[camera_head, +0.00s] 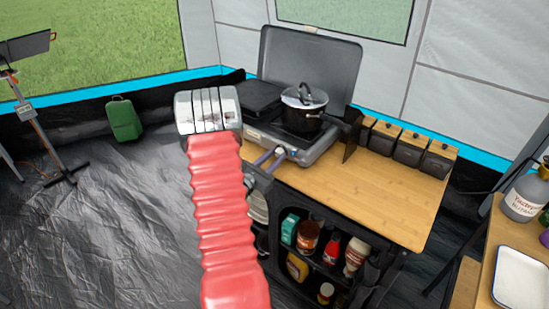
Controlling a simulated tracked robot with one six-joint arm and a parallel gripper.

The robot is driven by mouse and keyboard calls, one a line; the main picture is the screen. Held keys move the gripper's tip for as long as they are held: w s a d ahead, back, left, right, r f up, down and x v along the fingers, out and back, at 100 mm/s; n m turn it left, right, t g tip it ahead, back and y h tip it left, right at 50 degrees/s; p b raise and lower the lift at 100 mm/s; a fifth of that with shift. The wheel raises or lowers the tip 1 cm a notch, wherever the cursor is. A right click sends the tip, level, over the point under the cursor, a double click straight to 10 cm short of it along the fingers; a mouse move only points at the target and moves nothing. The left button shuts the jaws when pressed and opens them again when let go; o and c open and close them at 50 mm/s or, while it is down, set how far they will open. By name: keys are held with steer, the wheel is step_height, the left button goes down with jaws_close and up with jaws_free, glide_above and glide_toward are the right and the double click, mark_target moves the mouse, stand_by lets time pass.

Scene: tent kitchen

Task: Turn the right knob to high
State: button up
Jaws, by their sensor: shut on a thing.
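The grey camp stove (318,151) stands on the wooden table top with its lid open behind it. Its front panel faces me, and its right end shows to the right of my arm. My gripper (279,150) reaches from behind my red arm to the front panel at the right knob. Its jaws are shut on the right knob, which they mostly hide. The knob's pointer and setting cannot be read. A black pot (303,119) with a glass lid sits on the stove's right burner.
Several dark canisters with wooden lids (409,149) line the table's back right. The wooden table top (375,195) is clear in front. Bottles and jars (306,238) fill the shelf below. A side table with a white tray (521,279) is at right.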

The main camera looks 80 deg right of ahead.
steer(key=o, duration=1.1)
steer(key=shift+c, duration=0.2)
steer(key=v, duration=1.4)
steer(key=shift+s, duration=0.1)
